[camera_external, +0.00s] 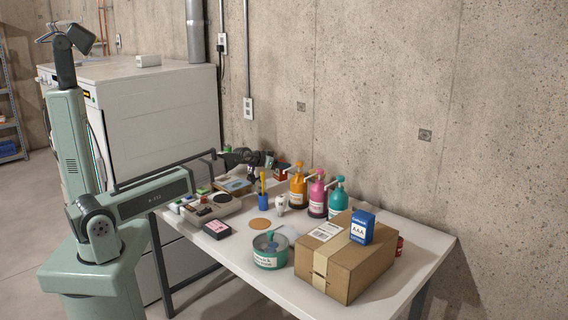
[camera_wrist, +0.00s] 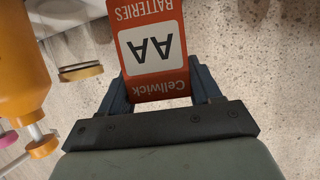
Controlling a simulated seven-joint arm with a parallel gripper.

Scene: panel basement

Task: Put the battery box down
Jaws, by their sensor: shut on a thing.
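My gripper (camera_wrist: 161,92) is shut on an orange-red AA battery box (camera_wrist: 150,20), with one finger on each side of it. The box's label reads upside down in the wrist view. In the external view my gripper (camera_external: 268,161) is over the back of the table near the wall, and the red box (camera_external: 283,172) shows at its far side, small and partly hidden. Whether the box's underside touches the table cannot be told. A second battery box, blue and marked AAA (camera_external: 362,227), stands on a brown cardboard box (camera_external: 345,272).
Orange (camera_external: 298,186), pink (camera_external: 318,194) and teal (camera_external: 338,196) pump bottles stand right of my gripper. A blue pen cup (camera_external: 263,199), a light bulb (camera_external: 282,205), a cork disc (camera_external: 259,227) and a green tin (camera_external: 270,251) are on the table (camera_external: 226,256). Its front-left part has bare room.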

